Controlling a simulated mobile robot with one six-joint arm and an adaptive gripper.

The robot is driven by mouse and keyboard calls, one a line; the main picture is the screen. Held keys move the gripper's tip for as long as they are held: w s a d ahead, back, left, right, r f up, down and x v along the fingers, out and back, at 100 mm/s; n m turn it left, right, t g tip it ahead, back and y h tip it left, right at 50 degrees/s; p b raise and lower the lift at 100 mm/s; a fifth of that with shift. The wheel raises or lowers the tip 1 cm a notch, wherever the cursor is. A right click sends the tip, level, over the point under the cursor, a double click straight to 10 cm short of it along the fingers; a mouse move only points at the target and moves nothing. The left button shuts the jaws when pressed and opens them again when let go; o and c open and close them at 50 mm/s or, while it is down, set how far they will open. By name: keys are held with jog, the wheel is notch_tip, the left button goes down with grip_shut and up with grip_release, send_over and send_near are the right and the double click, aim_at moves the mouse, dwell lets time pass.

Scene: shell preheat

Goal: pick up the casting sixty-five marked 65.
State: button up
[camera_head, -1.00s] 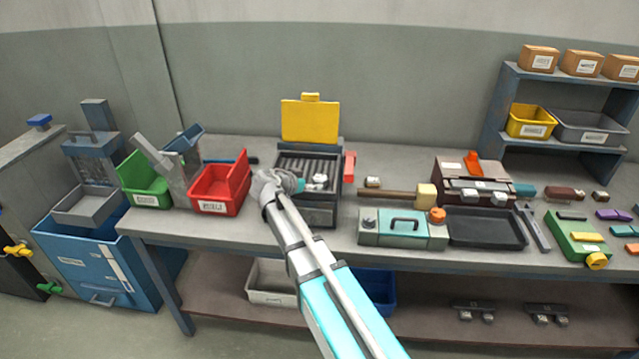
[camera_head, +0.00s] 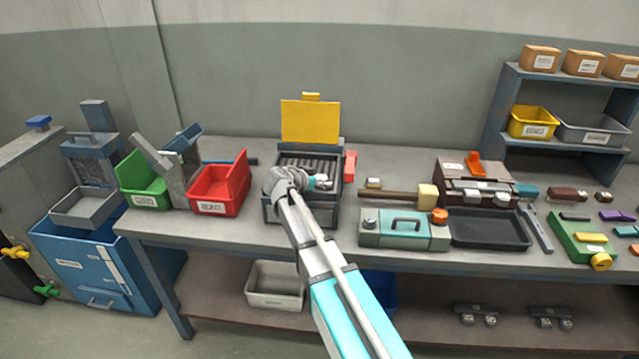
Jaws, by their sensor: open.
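I cannot make out a casting marked 65; no such number is readable at this size. My gripper (camera_head: 323,182) is over the right part of the open dark box (camera_head: 268,212) with a slatted inside and a raised yellow lid (camera_head: 310,121). It is small here, and its fingers and whatever lies right under them are hard to tell apart. My wrist and arm cover the box's front and part of its inside. I see nothing clearly held.
A red bin (camera_head: 220,188) and a green bin (camera_head: 144,182) stand left of the box. A red block (camera_head: 350,166) is close at its right. A teal case (camera_head: 404,231) and a dark tray (camera_head: 488,229) are further right. Grey metal parts (camera_head: 476,315) lie on the lower shelf.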

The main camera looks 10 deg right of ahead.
dwell(0.3)
jog(key=c, duration=1.1)
jog(key=shift+c, duration=0.2)
jog(key=shift+r, duration=0.1)
notch_tip(320, 180, up, 3)
jog(key=p, duration=0.2)
jog(key=shift+f+p, duration=0.2)
jog(key=shift+p, duration=0.2)
jog(key=s+a+r+p, duration=0.6)
jog(key=s+r+p, duration=0.4)
jog(key=s, duration=0.2)
jog(key=shift+s+a+r, duration=0.15)
jog(key=shift+s+a, duration=0.05)
jog(key=shift+s, duration=0.05)
